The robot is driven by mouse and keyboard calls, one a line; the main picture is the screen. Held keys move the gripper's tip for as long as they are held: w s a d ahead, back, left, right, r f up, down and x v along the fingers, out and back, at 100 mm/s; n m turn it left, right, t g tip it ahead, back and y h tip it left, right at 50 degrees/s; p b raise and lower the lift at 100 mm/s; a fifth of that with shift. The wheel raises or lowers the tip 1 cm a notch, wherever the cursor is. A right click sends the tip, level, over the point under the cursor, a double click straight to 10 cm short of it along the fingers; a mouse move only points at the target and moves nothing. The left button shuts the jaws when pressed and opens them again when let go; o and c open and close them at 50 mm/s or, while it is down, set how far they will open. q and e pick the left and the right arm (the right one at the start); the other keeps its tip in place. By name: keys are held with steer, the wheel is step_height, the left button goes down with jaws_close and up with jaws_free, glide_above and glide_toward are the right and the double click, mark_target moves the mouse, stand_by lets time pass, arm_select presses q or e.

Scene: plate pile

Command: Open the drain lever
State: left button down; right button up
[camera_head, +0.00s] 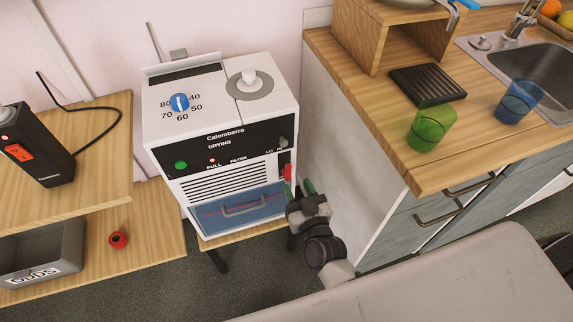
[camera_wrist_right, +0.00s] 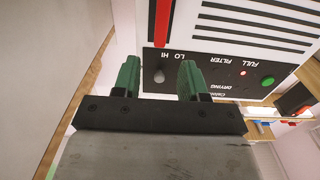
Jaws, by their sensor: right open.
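The drain lever appears to be the red vertical piece (camera_head: 287,172) at the right edge of the white dryer's front (camera_head: 222,110). It hangs below the LO/HI knob (camera_head: 283,142). In the right wrist view the red lever (camera_wrist_right: 161,22) shows at the top, roughly in line with the gap between the fingers. My right gripper (camera_head: 298,187) has green fingers, is open, and is just below and right of the lever. The wrist view shows its spread fingers (camera_wrist_right: 160,68) with nothing between them. My left gripper is not in view.
The dryer has a blue drawer (camera_head: 243,208) with a handle. A wooden counter (camera_head: 385,110) at right holds a green cup (camera_head: 430,128), a blue cup (camera_head: 518,101) and a black rack (camera_head: 428,85). The cabinet's side wall (camera_head: 335,170) stands close to my right gripper.

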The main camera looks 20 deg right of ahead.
mark_target(289, 169)
steer(key=w, duration=0.7)
steer(key=shift+w+f, duration=0.1)
steer(key=shift+w, duration=0.25)
steer(key=shift+c, duration=0.4)
jaws_close()
